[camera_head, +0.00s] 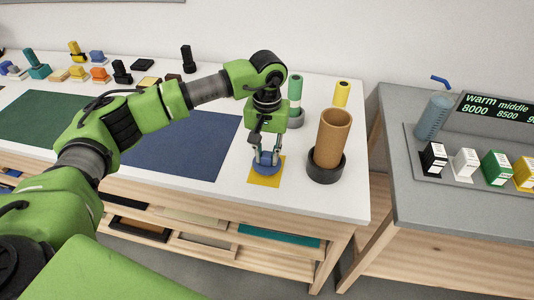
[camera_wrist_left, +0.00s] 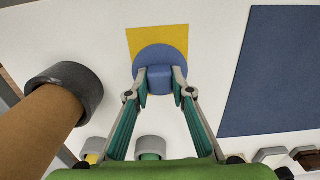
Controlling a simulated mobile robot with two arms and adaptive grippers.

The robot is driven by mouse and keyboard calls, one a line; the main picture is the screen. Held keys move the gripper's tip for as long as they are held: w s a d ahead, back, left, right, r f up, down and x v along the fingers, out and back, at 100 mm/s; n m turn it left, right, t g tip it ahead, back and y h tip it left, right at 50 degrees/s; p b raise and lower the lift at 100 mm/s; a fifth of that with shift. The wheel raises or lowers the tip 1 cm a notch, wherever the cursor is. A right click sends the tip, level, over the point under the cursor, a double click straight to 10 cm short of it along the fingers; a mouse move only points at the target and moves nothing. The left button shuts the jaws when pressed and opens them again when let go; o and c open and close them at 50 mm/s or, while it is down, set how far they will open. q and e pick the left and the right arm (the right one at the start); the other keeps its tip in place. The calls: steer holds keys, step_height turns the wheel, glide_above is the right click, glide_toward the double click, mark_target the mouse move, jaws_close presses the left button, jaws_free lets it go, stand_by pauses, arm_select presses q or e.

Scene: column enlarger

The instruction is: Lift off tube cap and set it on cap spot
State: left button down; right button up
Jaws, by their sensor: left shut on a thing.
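The blue tube cap (camera_head: 265,169) has a round disc and a raised grip block. My left gripper (camera_head: 267,158) points down and is shut on the cap's block, as the left wrist view also shows at the cap (camera_wrist_left: 160,57). The yellow spot also shows beyond the cap in the left wrist view (camera_wrist_left: 172,36). The brown tube (camera_head: 333,138) stands upright and open-topped in a dark round holder (camera_head: 327,172), right of the gripper. My right gripper is not in view.
A blue mat (camera_head: 180,145) and a green mat (camera_head: 45,118) lie to the left. Green (camera_head: 295,88) and yellow (camera_head: 342,94) capped tubes stand behind. Several small blocks line the back left. A grey side table (camera_head: 450,205) holds boxes and a bottle.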

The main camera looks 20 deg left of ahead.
arm_select(q)
steer(key=shift+f+b, duration=0.5)
steer(key=shift+f, duration=0.05)
stand_by(0.4)
steer(key=c, duration=1.7)
jaws_free()
steer(key=shift+r, duration=0.15)
steer(key=shift+r+p, duration=1.75)
steer(key=shift+r, duration=2.1)
